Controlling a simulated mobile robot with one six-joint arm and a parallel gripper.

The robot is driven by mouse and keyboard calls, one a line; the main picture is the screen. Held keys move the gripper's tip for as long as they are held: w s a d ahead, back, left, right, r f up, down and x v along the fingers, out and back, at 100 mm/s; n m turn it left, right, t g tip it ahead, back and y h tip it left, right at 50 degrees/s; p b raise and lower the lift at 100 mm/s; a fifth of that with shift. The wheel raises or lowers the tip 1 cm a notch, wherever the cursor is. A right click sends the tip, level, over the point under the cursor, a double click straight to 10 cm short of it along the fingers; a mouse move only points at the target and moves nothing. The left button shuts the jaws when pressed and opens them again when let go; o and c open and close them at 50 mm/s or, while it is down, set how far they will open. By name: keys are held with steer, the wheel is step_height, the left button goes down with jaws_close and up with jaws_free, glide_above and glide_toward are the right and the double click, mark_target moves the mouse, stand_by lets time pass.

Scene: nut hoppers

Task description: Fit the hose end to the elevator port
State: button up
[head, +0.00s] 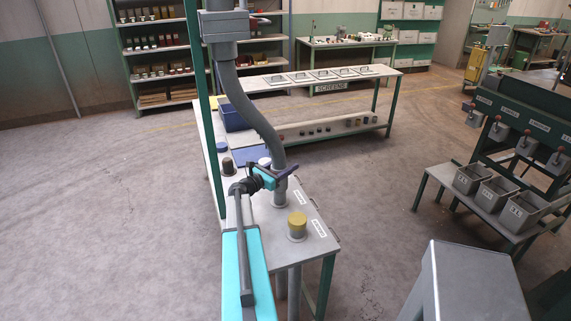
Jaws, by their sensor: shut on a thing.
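The thick grey hose (246,107) hangs from a grey box (223,25) and curves down to the bench. Its lower end stands nearly upright over a grey port (280,199) in the bench top. Another port, with a yellow cap (297,219), stands nearer me. A dark-capped port (228,166) stands at the left. The small labels are unreadable.
A green post (205,120) rises left of the hose. Grey bins (469,179) stand under hoppers at the right. The floor at the left is clear.

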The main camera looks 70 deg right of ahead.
steer(key=shift+f+b, duration=0.65)
steer(key=shift+f, duration=0.3)
steer(key=o, duration=1.3)
steer(key=shift+a+f, duration=0.1)
